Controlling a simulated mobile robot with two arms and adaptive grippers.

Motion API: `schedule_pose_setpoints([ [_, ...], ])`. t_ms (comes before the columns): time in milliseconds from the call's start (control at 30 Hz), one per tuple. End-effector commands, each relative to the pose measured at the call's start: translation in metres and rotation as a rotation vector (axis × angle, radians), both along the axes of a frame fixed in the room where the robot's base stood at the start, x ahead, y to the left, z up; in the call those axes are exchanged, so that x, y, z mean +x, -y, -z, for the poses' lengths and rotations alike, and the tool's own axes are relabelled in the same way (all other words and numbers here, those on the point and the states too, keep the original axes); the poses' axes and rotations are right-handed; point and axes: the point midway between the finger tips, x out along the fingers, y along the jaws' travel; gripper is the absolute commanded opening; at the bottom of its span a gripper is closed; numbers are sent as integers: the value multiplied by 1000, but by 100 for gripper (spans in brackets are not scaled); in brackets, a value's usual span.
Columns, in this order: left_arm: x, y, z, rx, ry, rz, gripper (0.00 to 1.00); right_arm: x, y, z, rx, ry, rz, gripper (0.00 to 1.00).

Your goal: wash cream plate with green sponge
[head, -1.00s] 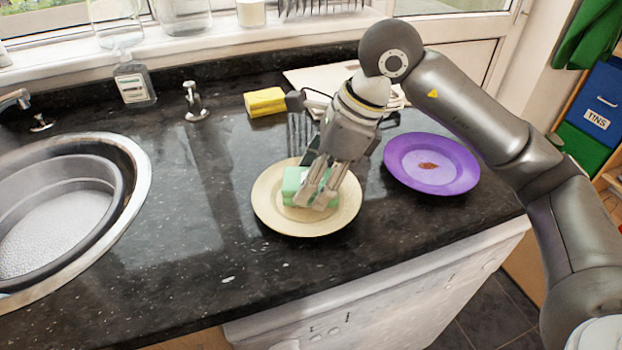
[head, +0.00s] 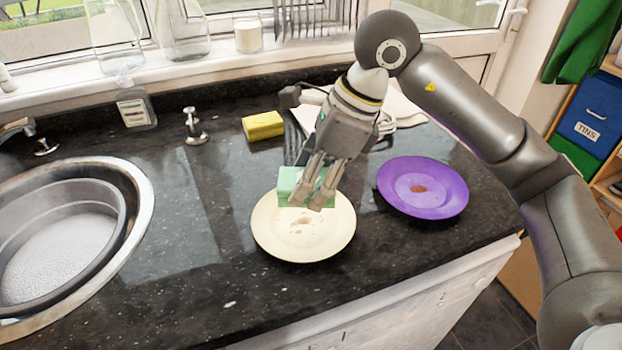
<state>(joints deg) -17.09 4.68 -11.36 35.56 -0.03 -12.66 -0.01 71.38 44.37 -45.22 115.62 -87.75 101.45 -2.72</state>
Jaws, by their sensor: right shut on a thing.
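The cream plate (head: 303,240) lies on the dark granite counter, with pale brownish marks near its middle. My right gripper (head: 311,197) is shut on the green sponge (head: 291,182) and holds it over the far part of the plate. I cannot tell whether the sponge touches the plate. The fingers hide part of the sponge, and the sponge hides the plate's far rim. My left gripper is not in view.
A purple plate (head: 449,192) with a brown stain stands to the right. A yellow sponge (head: 263,125) lies behind. The sink (head: 143,215) with a grey basin is at left. A soap bottle (head: 136,108) stands near the window. The counter between sink and cream plate is clear.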

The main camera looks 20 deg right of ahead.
Motion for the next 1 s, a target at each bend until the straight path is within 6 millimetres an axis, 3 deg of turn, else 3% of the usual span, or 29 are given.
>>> schedule_pose_setpoints([
  [167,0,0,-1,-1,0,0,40,0,0,-1,1,1,0,32],
  [500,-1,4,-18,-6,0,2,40,0,0,-29,0,2,-1,32],
  [1000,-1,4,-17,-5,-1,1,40,0,0,-29,1,0,0,32],
])
